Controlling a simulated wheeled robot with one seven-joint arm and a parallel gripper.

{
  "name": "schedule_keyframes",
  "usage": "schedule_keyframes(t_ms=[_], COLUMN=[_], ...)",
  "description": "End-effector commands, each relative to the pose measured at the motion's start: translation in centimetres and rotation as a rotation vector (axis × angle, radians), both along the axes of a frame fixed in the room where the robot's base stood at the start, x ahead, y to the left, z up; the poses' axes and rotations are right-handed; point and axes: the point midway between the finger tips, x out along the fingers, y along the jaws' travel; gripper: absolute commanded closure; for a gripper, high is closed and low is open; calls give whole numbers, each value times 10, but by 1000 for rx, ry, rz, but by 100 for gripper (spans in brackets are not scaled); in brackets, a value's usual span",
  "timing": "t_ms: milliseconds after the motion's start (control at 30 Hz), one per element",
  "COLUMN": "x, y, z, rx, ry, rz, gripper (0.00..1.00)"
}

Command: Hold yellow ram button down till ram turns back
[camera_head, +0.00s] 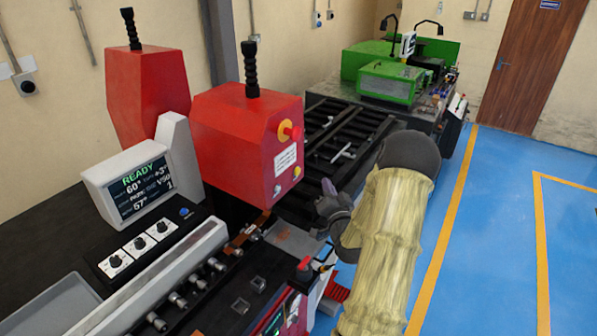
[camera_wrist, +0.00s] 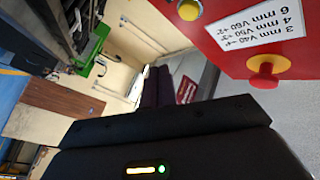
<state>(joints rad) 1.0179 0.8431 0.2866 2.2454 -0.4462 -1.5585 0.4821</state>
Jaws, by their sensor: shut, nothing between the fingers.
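The yellow ram button (camera_head: 297,171) is on the right-hand face of the red machine head (camera_head: 243,140), below a white label. In the wrist view the yellow button (camera_wrist: 189,10) shows at the top edge, in a grey ring. My gripper (camera_head: 327,189) is shut and empty, to the right of the button and a little lower, apart from it. In the wrist view its dark fingers (camera_wrist: 168,82) point up the picture, with a gap to the button. The ram itself cannot be made out.
A red stop knob on a yellow base (camera_head: 290,131) sits above the label; it also shows in the wrist view (camera_wrist: 265,72). A pale button (camera_head: 277,190) is lower left of the yellow one. The display (camera_head: 142,189) reads READY. A black roller table (camera_head: 335,130) lies behind; blue floor is clear at right.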

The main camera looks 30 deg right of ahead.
Motion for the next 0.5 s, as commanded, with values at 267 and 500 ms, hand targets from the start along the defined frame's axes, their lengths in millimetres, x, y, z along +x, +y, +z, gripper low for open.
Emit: schedule_keyframes(t_ms=[267, 500], x=[32, 55], y=[14, 23], z=[1, -1], rx=[0, -1], ry=[-1, 0], rz=[2, 1], gripper=[100, 100])
